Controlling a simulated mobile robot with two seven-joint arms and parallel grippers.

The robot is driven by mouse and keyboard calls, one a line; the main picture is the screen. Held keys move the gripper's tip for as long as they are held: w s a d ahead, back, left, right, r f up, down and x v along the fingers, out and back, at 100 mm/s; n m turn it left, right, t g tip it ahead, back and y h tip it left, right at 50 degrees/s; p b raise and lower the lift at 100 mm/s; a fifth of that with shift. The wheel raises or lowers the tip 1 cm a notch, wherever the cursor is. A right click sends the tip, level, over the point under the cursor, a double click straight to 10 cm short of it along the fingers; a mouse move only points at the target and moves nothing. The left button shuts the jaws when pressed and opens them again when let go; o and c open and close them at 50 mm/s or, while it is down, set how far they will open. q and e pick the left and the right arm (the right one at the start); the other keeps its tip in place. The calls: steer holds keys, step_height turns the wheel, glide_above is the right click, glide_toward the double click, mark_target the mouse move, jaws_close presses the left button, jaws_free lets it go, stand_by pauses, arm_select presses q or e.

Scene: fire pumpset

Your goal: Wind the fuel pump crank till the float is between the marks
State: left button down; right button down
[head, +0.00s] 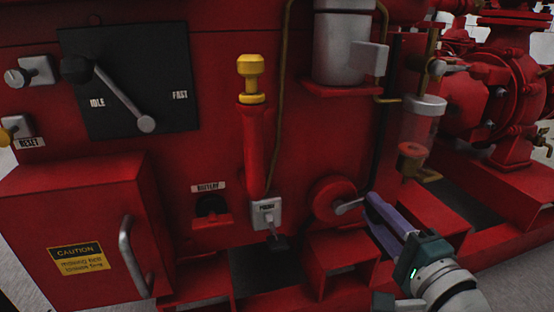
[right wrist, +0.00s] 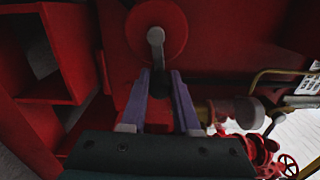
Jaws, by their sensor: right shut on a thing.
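The fuel pump is a round red disc (head: 334,196) low on the red panel, with a grey crank arm (head: 349,207) pointing right. In the right wrist view the disc (right wrist: 143,32) is ahead, with the crank arm (right wrist: 156,45) reaching toward me. My right gripper (head: 372,206) is shut on the crank's dark handle (right wrist: 159,85), its purple fingers on either side. I cannot make out the marks. My left gripper is not in view.
A grey canister (head: 342,45) sits on a red bracket above the crank. A red open box-like step (head: 340,262) stands below it. A thin dark pipe (head: 385,120) runs between crank and glass. Red pump housings (head: 490,95) fill the right.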

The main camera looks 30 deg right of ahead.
steer(key=shift+f, duration=0.1)
steer(key=c, duration=0.7)
jaws_free()
steer(key=shift+o, duration=0.2)
steer(key=p+v, duration=0.3)
steer(key=v, duration=0.7)
steer(key=shift+p, duration=0.35)
